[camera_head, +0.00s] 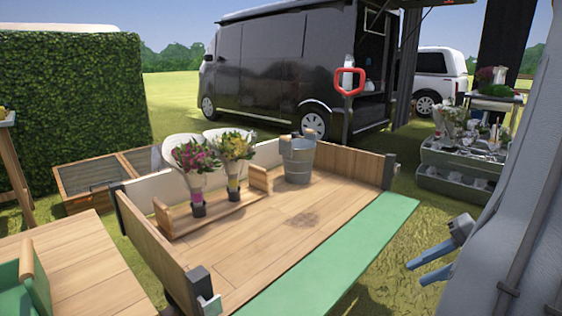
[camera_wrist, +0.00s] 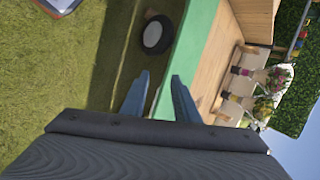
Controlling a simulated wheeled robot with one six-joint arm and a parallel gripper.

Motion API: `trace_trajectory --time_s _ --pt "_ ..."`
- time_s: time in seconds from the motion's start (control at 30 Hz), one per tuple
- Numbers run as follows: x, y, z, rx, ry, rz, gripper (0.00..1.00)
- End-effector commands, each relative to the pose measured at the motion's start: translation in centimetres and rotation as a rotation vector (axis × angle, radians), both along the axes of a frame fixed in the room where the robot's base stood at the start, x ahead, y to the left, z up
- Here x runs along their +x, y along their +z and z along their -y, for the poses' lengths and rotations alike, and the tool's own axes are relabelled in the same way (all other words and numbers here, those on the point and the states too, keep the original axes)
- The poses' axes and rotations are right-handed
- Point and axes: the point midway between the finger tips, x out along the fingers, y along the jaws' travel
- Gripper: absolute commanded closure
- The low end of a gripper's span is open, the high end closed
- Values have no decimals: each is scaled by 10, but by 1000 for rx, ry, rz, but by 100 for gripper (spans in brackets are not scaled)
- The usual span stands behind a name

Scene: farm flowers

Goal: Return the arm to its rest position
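My gripper (camera_head: 436,262) is at the right of the head view, over the grass beyond the green edge strip of the wooden cart. In the wrist view its two blue fingers (camera_wrist: 160,98) are apart with nothing between them. It touches nothing that I can see. Part of my grey arm fills the right edge of the head view.
The wooden cart bed (camera_head: 290,225) holds two wrapped bouquets (camera_head: 197,165) in a wooden rack (camera_head: 225,215) and a metal bucket (camera_head: 298,160). A green strip (camera_head: 340,262) edges the bed. Planters (camera_head: 455,185) stand right, a black van (camera_head: 275,70) behind. Grass between is open.

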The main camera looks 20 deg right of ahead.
Motion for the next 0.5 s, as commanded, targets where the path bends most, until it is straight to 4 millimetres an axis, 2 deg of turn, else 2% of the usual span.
trace_trajectory --time_s 0.03,0.2,0.5 --pt "12 2 -17 -8 51 -20 72" --pt "43 5 -75 -46 212 -102 72" --pt "71 11 -177 -160 478 -213 72"
